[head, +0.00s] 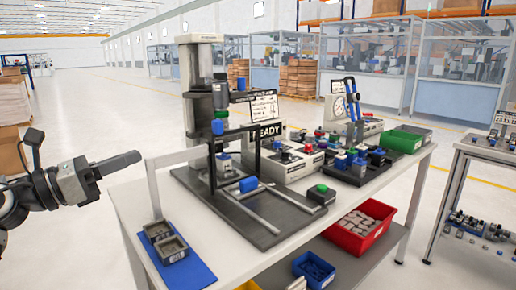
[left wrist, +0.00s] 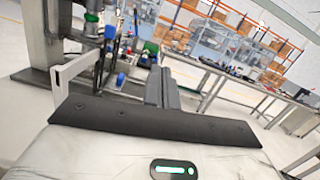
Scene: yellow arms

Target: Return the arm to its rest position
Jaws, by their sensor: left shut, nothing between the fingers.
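My left gripper (head: 128,161) is at the left of the head view, its fingers pointing right toward the left end of the workbench. It is shut and empty, in open air to the left of the bench. In the left wrist view its closed dark fingers (left wrist: 161,88) point forward, past the black plate of the hand. My right gripper is not in view in the head view.
The white workbench (head: 130,207) carries a grey press-like station (head: 202,85) with a dark base. A blue mat (head: 190,276) with dark trays lies at its near left corner. A red bin (head: 360,226) sits on the lower shelf. The floor left of the bench is clear.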

